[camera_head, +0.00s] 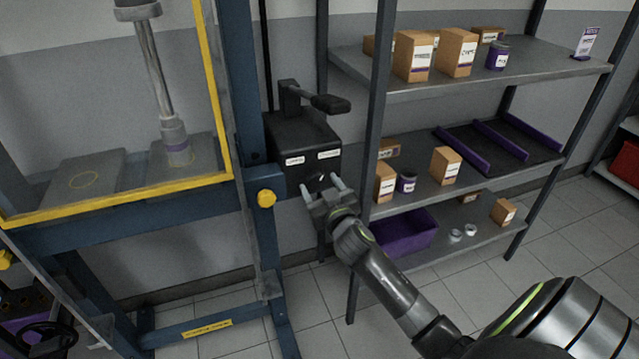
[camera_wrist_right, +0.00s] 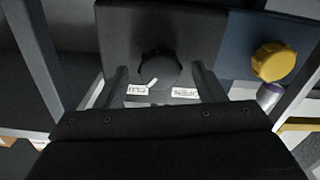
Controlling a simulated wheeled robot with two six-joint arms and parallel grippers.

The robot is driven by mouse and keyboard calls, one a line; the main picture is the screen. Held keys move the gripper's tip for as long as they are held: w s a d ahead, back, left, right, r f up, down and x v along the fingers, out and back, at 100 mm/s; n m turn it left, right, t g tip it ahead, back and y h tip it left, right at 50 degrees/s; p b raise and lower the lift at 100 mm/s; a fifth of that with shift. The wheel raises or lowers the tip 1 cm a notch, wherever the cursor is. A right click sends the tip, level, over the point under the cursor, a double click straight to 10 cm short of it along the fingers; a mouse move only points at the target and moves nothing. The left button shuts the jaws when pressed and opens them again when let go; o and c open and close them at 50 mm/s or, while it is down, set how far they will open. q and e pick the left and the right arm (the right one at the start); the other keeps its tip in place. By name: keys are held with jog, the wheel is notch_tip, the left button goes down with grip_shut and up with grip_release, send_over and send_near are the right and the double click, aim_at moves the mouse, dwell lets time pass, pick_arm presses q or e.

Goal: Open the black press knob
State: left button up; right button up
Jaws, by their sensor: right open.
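The black press knob (camera_wrist_right: 157,68) sits on the face of a dark box (camera_head: 300,135) on the blue press frame. A white pointer mark on the knob points toward the label that begins "CLO" (camera_wrist_right: 138,90), and an "OPEN" label (camera_wrist_right: 185,93) is to its right in the right wrist view. My right gripper (camera_head: 322,187) is open, its two fingers spread on either side of the knob and in front of it. I cannot tell whether they touch it. In the head view the knob is small and partly hidden by the gripper. My left gripper is not in view.
A black lever handle (camera_head: 328,103) tops the box. A yellow knob (camera_head: 266,198) is on the blue press frame (camera_head: 243,80) close to my gripper. A shelf post (camera_head: 378,100) stands just right of the box, with cartons and a purple bin (camera_head: 405,236) behind it.

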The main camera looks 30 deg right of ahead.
jog(key=shift+w+d, duration=0.15)
jog(key=shift+w, duration=0.4)
jog(key=c, duration=1)
